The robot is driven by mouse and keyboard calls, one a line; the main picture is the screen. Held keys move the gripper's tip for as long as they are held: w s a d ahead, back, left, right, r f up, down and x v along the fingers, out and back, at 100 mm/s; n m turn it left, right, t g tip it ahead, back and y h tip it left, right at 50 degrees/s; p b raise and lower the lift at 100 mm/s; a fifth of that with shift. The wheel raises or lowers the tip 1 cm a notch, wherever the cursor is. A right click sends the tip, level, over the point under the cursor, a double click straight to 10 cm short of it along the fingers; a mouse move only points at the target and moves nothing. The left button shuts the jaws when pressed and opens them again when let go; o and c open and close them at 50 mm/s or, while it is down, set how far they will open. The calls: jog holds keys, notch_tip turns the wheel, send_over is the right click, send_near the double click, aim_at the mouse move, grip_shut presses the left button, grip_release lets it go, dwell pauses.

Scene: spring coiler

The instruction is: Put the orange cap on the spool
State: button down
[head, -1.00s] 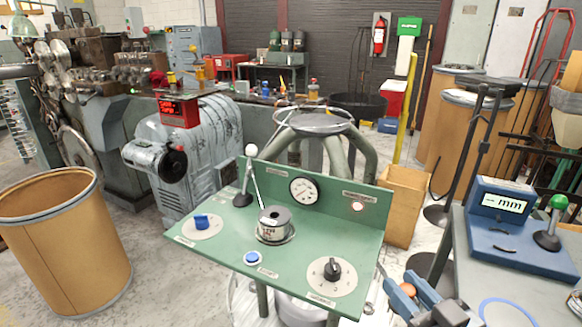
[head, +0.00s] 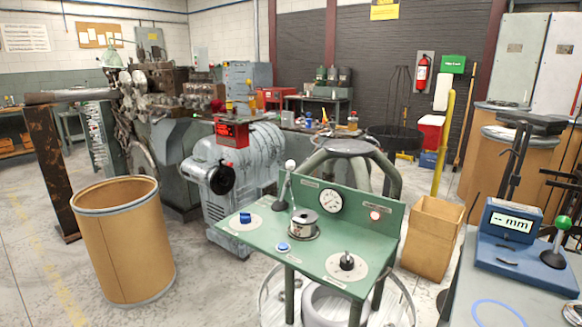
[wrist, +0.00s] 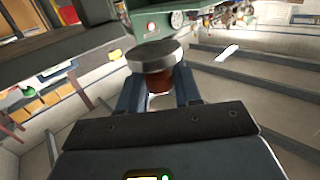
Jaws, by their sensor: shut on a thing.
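My gripper (wrist: 160,88) shows in the wrist view, its two blue fingers shut on the orange cap (wrist: 158,82). The cap's orange-brown part is between the fingers, and a wide grey disc sits at its far end (wrist: 154,51). My gripper and the cap are out of the head view. In the head view, a short metal drum that looks like the spool (head: 303,222) stands upright on the green panel table (head: 330,253). Its top shows a dark centre, and nothing sits on it. The cap is apart from it.
A lever (head: 286,185) stands just left of the drum, and a dial gauge (head: 330,200) is on the upright panel behind. A blue measuring device (head: 515,225) is on the right bench. A cardboard drum (head: 122,245) and box (head: 432,240) stand on the floor.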

jog(key=shift+w+a+f, duration=0.2)
jog(key=shift+w+f, duration=0.05)
jog(key=shift+f, duration=0.5)
notch_tip(320, 180, down, 20)
jog(key=a+m+h, duration=0.1)
jog(key=a+h, duration=0.1)
jog(key=shift+w+a+m+h, duration=0.3)
jog(key=shift+m+h, duration=0.1)
dwell(0.9)
